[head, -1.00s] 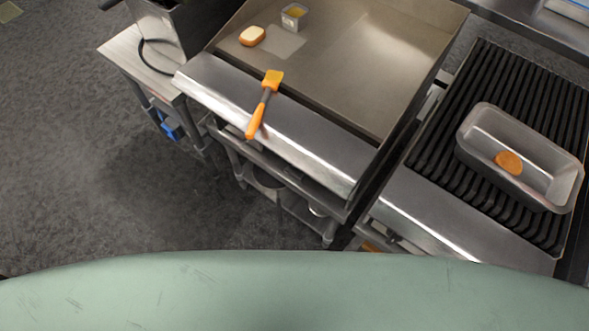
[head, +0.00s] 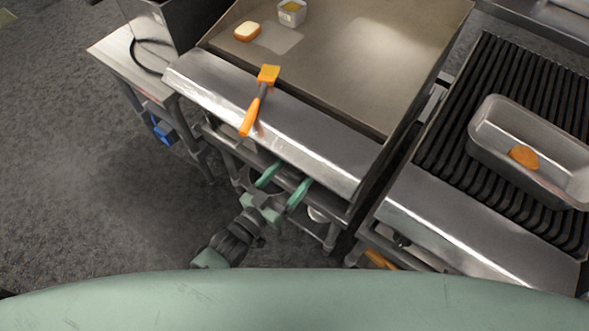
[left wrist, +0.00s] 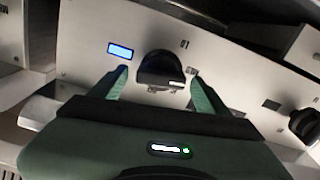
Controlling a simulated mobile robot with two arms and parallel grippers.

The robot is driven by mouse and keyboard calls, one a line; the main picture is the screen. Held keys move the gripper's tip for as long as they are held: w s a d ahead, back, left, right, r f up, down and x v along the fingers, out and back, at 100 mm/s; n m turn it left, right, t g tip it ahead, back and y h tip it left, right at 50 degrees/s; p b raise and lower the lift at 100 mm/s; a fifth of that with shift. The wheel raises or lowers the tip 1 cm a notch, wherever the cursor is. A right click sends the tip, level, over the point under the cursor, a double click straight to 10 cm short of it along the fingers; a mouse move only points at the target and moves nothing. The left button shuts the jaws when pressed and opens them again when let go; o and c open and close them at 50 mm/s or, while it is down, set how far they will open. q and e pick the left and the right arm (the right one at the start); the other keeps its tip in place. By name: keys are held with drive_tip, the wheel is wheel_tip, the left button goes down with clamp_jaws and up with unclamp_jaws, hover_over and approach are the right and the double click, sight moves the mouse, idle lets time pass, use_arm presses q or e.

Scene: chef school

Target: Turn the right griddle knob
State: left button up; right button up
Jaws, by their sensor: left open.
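The griddle (head: 340,60) stands ahead of me with a steel front ledge (head: 270,125). Its knobs are hidden below the ledge in the head view. My left gripper (head: 286,180) is open, with its green fingers pointing at the front just under the ledge. In the left wrist view, a dark round knob (left wrist: 160,68) on a pale panel lies between the open fingertips, one on each side. I cannot tell whether they touch it. Another dark knob (left wrist: 305,124) shows at the right edge of that view. My right gripper is not in view.
An orange-handled brush (head: 258,100) lies across the ledge. Bread (head: 247,31) and a small container (head: 292,13) sit on the griddle. A ribbed grill (head: 450,140) with a metal pan (head: 495,150) stands at right. A lit blue display (left wrist: 120,50) is on the panel.

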use_arm(q)
drive_tip(key=shift+x, duration=1.05)
drive_tip(key=c, duration=1.4)
drive_tip(key=shift+m, duration=0.4)
drive_tip(key=m, duration=0.4)
drive_tip(key=shift+s+f+m, duration=0.1)
drive_tip(key=shift+m, duration=0.2)
drive_tip(key=m, duration=0.4)
drive_tip(key=shift+d+f+m, duration=0.1)
drive_tip(key=shift+m, duration=0.2)
drive_tip(key=m+b, duration=0.1)
drive_tip(key=m, duration=0.3)
drive_tip(key=shift+s+f, duration=0.1)
drive_tip(key=m+b, duration=0.2)
drive_tip(key=m, duration=0.3)
drive_tip(key=shift+d+m, duration=0.1)
drive_tip(key=shift+m, duration=0.3)
